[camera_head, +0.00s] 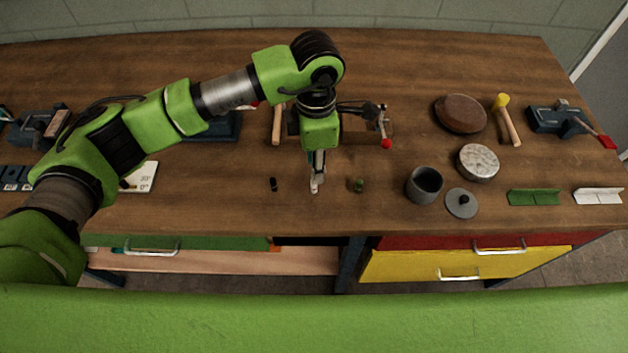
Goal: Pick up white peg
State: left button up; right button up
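My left arm reaches in from the left, and its gripper (317,174) points straight down over the front middle of the table. A small pale piece (315,187) shows at the fingertips, between a black peg and a green peg; it looks like the white peg, but it is hard to separate from the fingers. I cannot tell whether the fingers are closed on it. The black peg (273,184) stands to the left of the gripper and the green peg (359,185) to the right, both apart from it. My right gripper is not in view.
A grey cup (424,184) and a knobbed lid (461,203) stand to the right. Green (534,197) and white (598,196) angled pieces lie farther right. A fixture with a red knob (386,144) stands behind the gripper. Drawers (480,264) are below the front edge.

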aim_at(314, 186)
pick_arm(q)
notch_tip(314, 186, down, 3)
jog(key=shift+r, duration=0.15)
jog(key=shift+f+p, duration=0.25)
jog(key=shift+p, duration=0.3)
jog(key=f+p, duration=0.1)
jog(key=f, duration=0.1)
jog(key=f+p, duration=0.1)
jog(key=f, duration=0.1)
jog(key=shift+w+a+f, duration=0.1)
jog(key=shift+a+f, duration=0.05)
jog(key=shift+a, duration=0.05)
jog(key=shift+f, duration=0.25)
grip_shut()
